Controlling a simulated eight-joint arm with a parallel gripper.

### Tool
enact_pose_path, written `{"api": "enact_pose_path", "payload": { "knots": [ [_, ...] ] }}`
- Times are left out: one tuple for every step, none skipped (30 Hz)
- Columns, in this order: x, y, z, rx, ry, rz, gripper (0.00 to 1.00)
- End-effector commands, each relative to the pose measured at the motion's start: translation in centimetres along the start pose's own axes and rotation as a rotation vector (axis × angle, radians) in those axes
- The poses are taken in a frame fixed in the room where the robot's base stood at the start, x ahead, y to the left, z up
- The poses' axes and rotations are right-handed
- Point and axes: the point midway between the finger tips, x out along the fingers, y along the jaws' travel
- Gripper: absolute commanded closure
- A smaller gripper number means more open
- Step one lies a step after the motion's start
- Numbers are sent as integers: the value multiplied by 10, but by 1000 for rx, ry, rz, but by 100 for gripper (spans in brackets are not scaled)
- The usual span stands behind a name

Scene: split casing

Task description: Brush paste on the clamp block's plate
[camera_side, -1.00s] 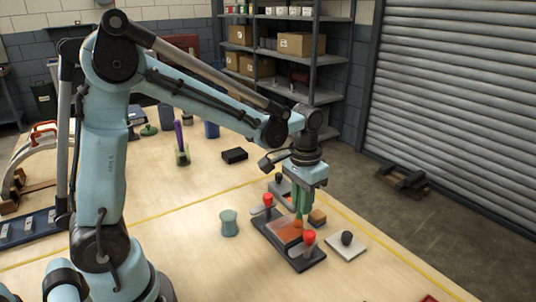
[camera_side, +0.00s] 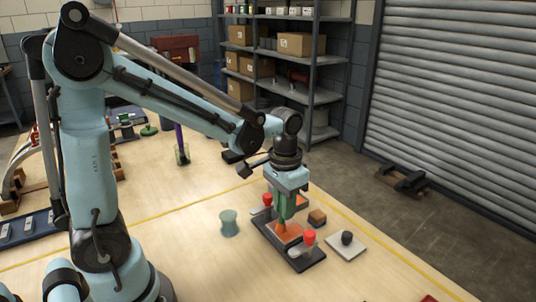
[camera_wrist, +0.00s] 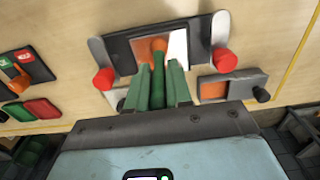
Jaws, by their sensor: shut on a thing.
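The clamp block (camera_side: 262,225) is a dark base with red knobs at two corners; it also shows in the wrist view (camera_wrist: 120,48). Its plate (camera_side: 287,232) looks orange in the side view. In the wrist view the plate (camera_wrist: 178,48) is orange-brown on the left and bare and shiny on the right. My gripper (camera_side: 287,210) has green fingers and is shut on a brush (camera_wrist: 157,85) with a green handle and an orange tip. The tip is over the plate, near the border of the orange area. Whether it touches is hidden.
A translucent green cup (camera_side: 229,223) stands left of the clamp block. A small brown block (camera_side: 317,217) and a pale square plate with a black knob (camera_side: 346,243) lie to its right. A glass with a purple stick (camera_side: 182,152) stands farther back. The table's front middle is clear.

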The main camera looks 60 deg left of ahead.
Motion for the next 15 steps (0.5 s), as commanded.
{"api": "enact_pose_path", "payload": {
  "knots": [
    [0,0,6,0,-4,0,100],
    [0,0,9,0,-4,0,100],
    [0,0,12,0,-3,0,100],
    [0,0,14,0,-3,0,100],
    [-1,0,16,0,-3,0,100],
    [-1,0,19,0,-3,0,100],
    [-1,0,20,0,-2,0,100],
    [-1,0,22,0,-2,0,100],
    [-1,0,23,0,-2,0,100],
    [-1,0,24,0,-2,0,100],
    [-2,0,24,0,-2,0,100],
    [-2,0,25,0,-1,0,100],
    [-2,-1,25,-1,-1,0,100],
    [-1,-2,24,-1,-1,0,100],
    [-1,-3,24,-2,-1,0,100]
  ]
}}
